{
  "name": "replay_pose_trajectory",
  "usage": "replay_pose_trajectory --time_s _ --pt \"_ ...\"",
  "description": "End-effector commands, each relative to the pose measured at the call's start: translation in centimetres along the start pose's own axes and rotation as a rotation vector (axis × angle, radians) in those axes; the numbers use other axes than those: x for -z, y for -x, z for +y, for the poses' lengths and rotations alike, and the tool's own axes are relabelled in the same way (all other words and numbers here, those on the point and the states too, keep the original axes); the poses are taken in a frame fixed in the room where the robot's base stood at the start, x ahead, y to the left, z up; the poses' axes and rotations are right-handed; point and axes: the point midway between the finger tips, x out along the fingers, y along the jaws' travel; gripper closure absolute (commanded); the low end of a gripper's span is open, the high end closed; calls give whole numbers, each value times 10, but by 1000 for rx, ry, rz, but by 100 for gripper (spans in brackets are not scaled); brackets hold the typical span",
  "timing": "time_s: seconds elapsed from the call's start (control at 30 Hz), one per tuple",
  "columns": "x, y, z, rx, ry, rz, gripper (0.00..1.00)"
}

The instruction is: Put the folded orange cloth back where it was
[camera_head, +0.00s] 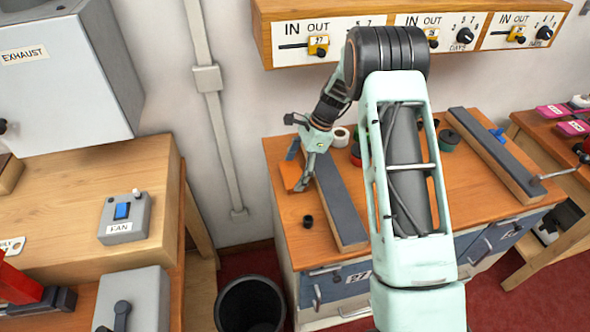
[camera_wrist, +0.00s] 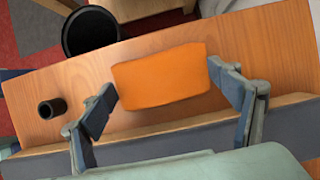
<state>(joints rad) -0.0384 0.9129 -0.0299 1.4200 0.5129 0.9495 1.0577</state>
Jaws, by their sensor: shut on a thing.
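The folded orange cloth (camera_head: 290,175) is at the left end of the middle wooden bench (camera_head: 285,215), left of a long bar with a dark grey top. In the wrist view the cloth (camera_wrist: 160,76) is a flat orange block between the two fingers. My gripper (camera_head: 303,184) is at the cloth in the head view, and its fingers also show in the wrist view (camera_wrist: 161,79). It is shut on the cloth, with one finger at each end. I cannot tell whether the cloth touches the bench top.
The grey-topped bar (camera_head: 340,200) lies right beside the cloth. A small black cup (camera_head: 308,221) stands near the front left edge; it also shows in the wrist view (camera_wrist: 52,108). A black bin (camera_head: 250,303) stands on the floor below. A second bar (camera_head: 495,155) lies farther right.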

Motion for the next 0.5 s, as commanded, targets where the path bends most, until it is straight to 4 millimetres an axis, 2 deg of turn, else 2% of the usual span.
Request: replay_pose_trajectory --time_s 0.17,0.2,0.33,0.5 --pt "2 -4 0 -1 0 0 37" --pt "1 -3 0 0 0 0 15" --pt "1 -2 0 0 0 0 1" --pt "1 -2 0 -1 0 0 0"
